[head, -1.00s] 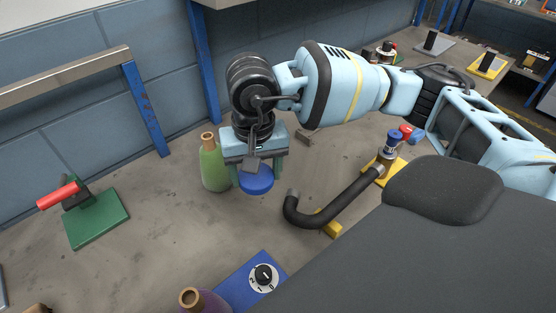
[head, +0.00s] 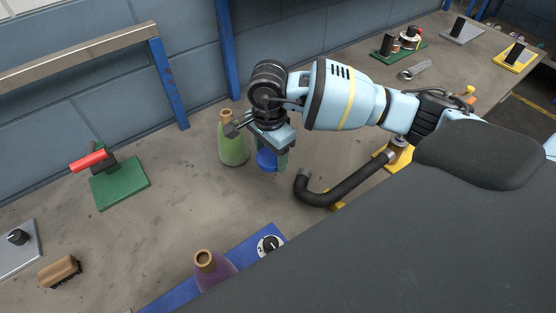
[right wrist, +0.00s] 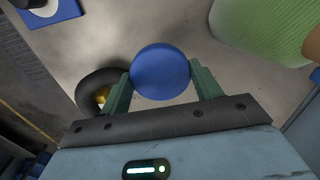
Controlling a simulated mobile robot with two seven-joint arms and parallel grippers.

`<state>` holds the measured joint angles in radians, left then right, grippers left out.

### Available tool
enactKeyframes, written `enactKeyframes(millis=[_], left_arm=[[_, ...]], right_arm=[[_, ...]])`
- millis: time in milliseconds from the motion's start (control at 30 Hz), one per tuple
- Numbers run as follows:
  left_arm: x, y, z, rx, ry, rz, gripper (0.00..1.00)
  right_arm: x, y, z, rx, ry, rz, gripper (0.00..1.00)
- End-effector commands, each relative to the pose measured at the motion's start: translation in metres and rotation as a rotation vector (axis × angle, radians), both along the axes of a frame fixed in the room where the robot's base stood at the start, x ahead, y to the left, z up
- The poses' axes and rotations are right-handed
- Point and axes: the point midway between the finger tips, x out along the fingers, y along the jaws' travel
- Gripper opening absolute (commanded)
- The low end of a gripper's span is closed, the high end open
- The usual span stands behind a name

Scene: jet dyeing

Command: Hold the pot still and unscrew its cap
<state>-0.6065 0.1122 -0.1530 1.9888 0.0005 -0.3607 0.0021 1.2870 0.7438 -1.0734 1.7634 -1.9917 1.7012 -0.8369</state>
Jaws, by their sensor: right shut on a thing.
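A round blue cap (head: 265,161) shows below my right gripper (head: 272,160) in the head view. In the right wrist view the cap (right wrist: 160,72) is a flat blue disc between the two green fingertips. My right gripper (right wrist: 162,80) points down and is shut on it. The cap hides whatever lies beneath it, so I cannot make out the pot's body or tell whether the cap is seated. My left gripper is not in view.
A green bottle (head: 231,143) stands close left of my right gripper. A black bent pipe (head: 345,189) lies to its right. A purple bottle (head: 213,272) and blue dial plate (head: 250,245) are nearer. A green plate with a red handle (head: 120,184) stands left.

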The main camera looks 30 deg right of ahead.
Motion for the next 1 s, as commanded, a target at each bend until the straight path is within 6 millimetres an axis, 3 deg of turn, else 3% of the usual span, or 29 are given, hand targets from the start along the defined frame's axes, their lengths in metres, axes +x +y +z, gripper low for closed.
enactKeyframes(millis=[133,467,733,1000], left_arm=[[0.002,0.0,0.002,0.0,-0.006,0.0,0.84],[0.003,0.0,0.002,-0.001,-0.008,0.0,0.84],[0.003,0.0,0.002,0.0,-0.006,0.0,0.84],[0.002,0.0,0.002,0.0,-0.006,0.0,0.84]], right_arm=[[0.0,0.0,-0.023,0.001,0.001,0.001,0.36],[0.0,0.0,-0.035,0.0,-0.001,0.002,0.36],[0.0,0.0,-0.067,0.001,0.001,0.001,0.36],[0.0,0.0,-0.07,0.001,-0.002,0.002,0.36]])
